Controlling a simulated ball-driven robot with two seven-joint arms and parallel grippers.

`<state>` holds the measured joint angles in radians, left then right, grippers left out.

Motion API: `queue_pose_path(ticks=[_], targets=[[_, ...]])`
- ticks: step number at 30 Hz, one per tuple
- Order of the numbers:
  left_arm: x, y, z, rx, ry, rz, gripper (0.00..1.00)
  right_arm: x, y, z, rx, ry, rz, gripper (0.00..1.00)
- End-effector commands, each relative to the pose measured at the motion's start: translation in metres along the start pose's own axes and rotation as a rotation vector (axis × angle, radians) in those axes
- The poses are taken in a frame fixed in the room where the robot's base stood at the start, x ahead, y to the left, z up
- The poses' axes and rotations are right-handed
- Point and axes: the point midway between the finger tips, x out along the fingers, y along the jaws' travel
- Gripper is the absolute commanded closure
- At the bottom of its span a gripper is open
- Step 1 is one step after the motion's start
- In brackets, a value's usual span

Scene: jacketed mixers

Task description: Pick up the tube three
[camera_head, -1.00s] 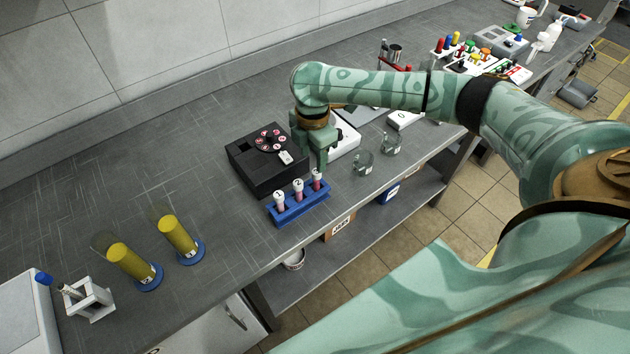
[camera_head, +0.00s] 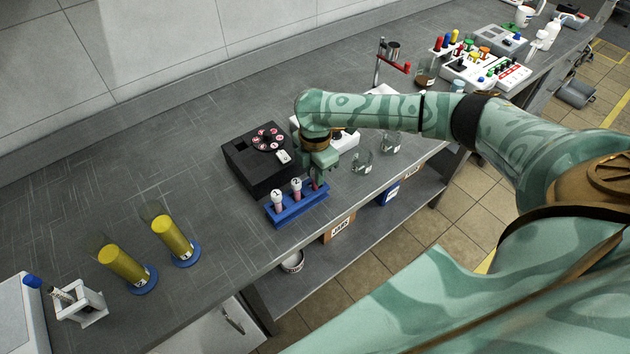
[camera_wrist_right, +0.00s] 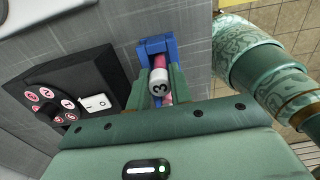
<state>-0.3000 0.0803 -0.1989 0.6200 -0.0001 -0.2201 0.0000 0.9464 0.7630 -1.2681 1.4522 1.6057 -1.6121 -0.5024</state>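The blue rack (camera_head: 298,209) stands on the grey bench and holds tubes with white numbered caps. Tube one (camera_head: 278,198) and tube two (camera_head: 296,187) stand upright in it. My right gripper (camera_head: 318,182) is down at the rack's right end and hides most of tube three in the head view. In the right wrist view, the white cap marked 3 (camera_wrist_right: 159,84) lies between the two green fingers of the right gripper (camera_wrist_right: 158,80). The fingers look apart, with narrow gaps beside the cap. The blue rack (camera_wrist_right: 157,45) shows beyond. My left gripper is not in view.
A black device (camera_head: 257,170) with a round rotor stands just behind the rack. Glass beakers (camera_head: 363,162) stand to the right, near the front edge. Two yellow cylinders on blue bases (camera_head: 125,265) stand at the left. The bench between them and the rack is clear.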

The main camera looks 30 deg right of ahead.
Motion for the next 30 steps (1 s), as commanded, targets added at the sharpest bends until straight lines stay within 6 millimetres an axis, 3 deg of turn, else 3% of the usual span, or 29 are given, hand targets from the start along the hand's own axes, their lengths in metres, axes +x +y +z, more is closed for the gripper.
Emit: queue_pose_path(ticks=[10, 21, 30], targets=[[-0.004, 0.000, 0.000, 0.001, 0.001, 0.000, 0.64, -0.009, 0.000, 0.000, 0.000, 0.001, 0.002, 1.00], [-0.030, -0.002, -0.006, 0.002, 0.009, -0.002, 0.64, -0.086, 0.001, 0.000, 0.000, 0.000, 0.003, 1.00], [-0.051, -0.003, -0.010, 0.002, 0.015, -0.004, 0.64, -0.116, 0.000, 0.000, 0.001, 0.001, 0.000, 1.00]])
